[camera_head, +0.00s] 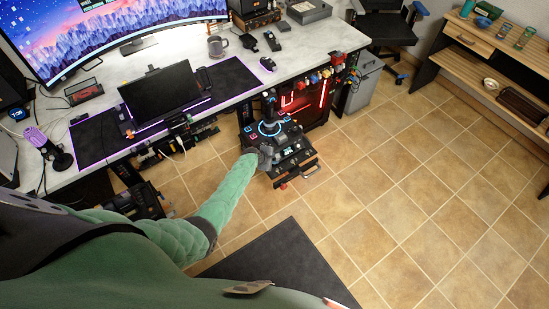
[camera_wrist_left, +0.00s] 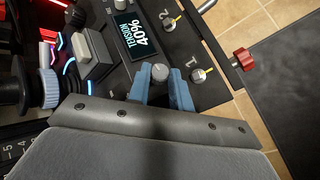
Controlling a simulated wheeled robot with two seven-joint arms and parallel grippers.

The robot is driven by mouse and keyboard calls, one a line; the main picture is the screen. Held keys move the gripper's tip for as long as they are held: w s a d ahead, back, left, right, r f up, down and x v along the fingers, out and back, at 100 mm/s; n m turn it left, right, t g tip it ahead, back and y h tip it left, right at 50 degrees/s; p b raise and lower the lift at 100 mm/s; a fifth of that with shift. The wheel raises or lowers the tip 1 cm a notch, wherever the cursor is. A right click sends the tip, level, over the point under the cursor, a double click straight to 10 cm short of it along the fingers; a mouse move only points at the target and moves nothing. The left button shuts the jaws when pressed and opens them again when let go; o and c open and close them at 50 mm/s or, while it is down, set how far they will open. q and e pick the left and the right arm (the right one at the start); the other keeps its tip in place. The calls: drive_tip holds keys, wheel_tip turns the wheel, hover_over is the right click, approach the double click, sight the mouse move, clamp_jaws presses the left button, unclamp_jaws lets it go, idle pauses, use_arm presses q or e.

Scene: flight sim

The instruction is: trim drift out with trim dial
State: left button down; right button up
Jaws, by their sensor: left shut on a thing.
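A black flight-stick panel (camera_head: 289,140) with a blue-lit ring and a joystick (camera_head: 269,104) stands below the desk's front edge. My left gripper (camera_head: 266,154) reaches its near left side. In the left wrist view, the blue fingers of my left gripper (camera_wrist_left: 163,88) stand on either side of a small grey dial (camera_wrist_left: 160,72) and are shut on it. A small display (camera_wrist_left: 138,36) beside it reads "TENSION 40%". Knobs marked 1 (camera_wrist_left: 198,75) and 2 (camera_wrist_left: 168,29) are close by. The dial's lower part is hidden. My right gripper does not show.
A handle bar and a red knob (camera_wrist_left: 243,59) stick out at the panel's edge. The white desk (camera_head: 328,38) stands behind, with a monitor (camera_head: 160,94) and a mug (camera_head: 217,46). A dark mat (camera_head: 290,265) lies on the tiled floor, which is open to the right.

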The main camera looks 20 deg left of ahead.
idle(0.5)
use_arm(q)
drive_tip(key=c, duration=1.3)
unclamp_jaws()
drive_tip(key=shift+o, duration=0.2)
drive_tip(key=v, duration=0.7)
drive_tip(key=shift+a+r+b, duration=0.2)
drive_tip(key=shift+r+b, duration=0.1)
drive_tip(key=shift+b, duration=0.1)
drive_tip(key=shift+s, duration=0.15)
